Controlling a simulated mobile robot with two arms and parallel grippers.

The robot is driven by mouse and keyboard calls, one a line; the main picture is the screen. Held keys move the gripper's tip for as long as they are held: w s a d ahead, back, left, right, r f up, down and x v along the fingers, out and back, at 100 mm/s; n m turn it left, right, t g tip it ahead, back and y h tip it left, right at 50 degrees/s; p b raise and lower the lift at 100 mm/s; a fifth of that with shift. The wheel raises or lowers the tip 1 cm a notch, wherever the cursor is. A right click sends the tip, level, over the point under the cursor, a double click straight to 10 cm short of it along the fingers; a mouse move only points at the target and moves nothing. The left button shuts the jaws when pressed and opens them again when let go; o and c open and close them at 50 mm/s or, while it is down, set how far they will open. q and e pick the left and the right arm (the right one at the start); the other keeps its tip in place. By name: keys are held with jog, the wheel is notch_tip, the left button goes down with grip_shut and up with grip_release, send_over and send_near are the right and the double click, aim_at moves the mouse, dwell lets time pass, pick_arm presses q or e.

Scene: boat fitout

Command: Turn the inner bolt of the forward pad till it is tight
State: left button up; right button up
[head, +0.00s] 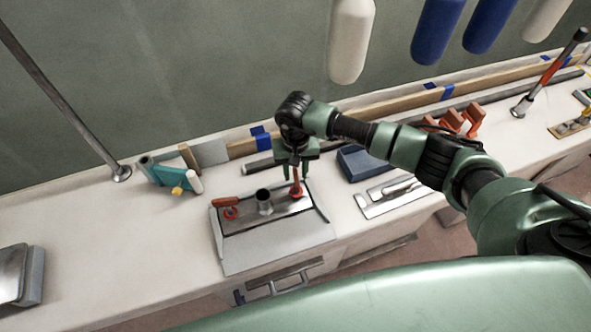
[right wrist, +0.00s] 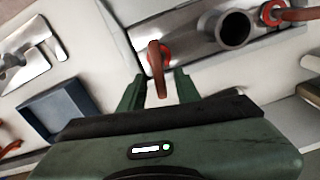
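The pad is a metal plate (head: 245,217) on a pale block, with a short upright tube (head: 265,203) in its middle. It has two red-handled bolts. The left bolt (head: 230,212) lies with its handle flat; the right bolt (head: 297,188) has its handle pointing up. My right gripper (head: 297,172) is above the right bolt, fingers down. In the right wrist view, this bolt's handle (right wrist: 158,58) stands between the two open fingers, with a gap on each side. The other bolt (right wrist: 272,13) shows beyond the tube (right wrist: 234,29). My left gripper is not in view.
A blue tray (head: 362,163) and a metal plate with cut-out parts (head: 372,207) lie right of the pad. A teal tool (head: 170,174) lies to the left, by a post (head: 120,172). White and blue fenders (head: 351,40) hang above the bench.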

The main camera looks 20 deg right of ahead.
grip_shut()
